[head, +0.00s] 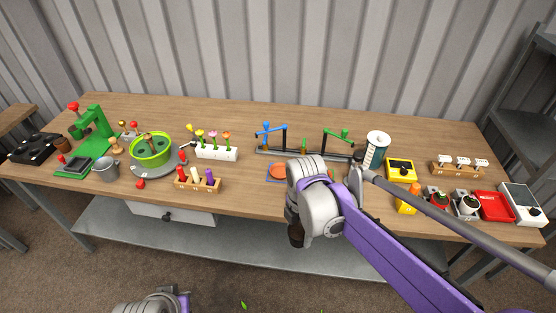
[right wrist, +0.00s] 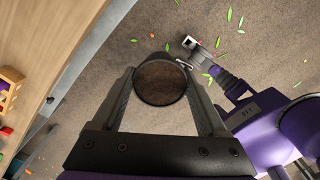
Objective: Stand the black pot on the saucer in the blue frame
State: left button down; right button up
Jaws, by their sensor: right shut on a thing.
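My right gripper (right wrist: 160,85) is shut on the black pot (right wrist: 184,90), a dark round pot with brown inside, held between the two fingers. In the head view the pot (head: 296,236) shows as a dark piece below the wrist, in front of the table edge and over the floor. The orange saucer (head: 278,170) lies on the table inside the blue frame (head: 268,179), partly hidden by my right arm. My left arm shows at the bottom of the head view; whether its gripper is open cannot be told.
Left of the saucer are a peg block (head: 198,186), a white flower planter (head: 217,153) and a green bowl (head: 151,150). Behind it stand blue and green taps (head: 270,131). A yellow box (head: 401,169) and a red tray (head: 494,206) are at right. Leaves lie on the floor.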

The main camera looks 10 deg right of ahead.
aim_at(280, 172)
jog(key=i, duration=1.15)
